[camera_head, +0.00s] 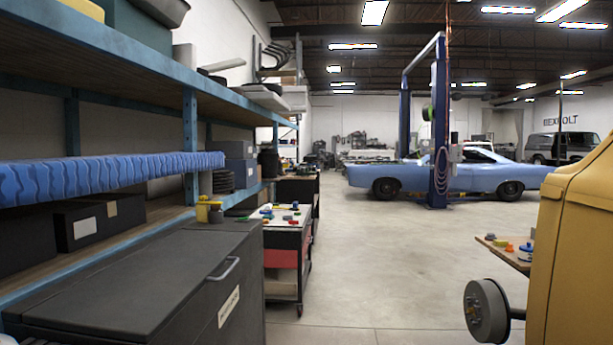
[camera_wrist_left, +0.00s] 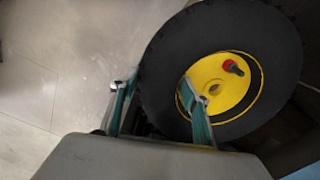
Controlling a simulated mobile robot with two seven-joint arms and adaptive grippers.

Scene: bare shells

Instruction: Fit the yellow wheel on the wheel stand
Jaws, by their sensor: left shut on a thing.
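In the left wrist view a wheel (camera_wrist_left: 284,60) with a black tyre and a yellow hub is tilted close in front of the camera. A red knob (camera_wrist_left: 233,67) sits on its yellow hub. My left gripper (camera_wrist_left: 152,88) is shut on this wheel, with one teal finger outside the tyre and the other over the yellow hub. Its lower part is hidden by the gripper body. The wheel and both grippers are out of the head view. There a grey round hub (camera_head: 488,311) sticks out on a dark axle at the lower right; I cannot tell whether it is the wheel stand.
A yellow body (camera_head: 582,250) stands at the right edge beside the hub. A blue-framed shelf (camera_head: 150,60) and a dark chest (camera_head: 140,285) fill the left. A cart (camera_head: 290,240) with small coloured parts stands beyond. The floor (camera_head: 385,270) between is clear.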

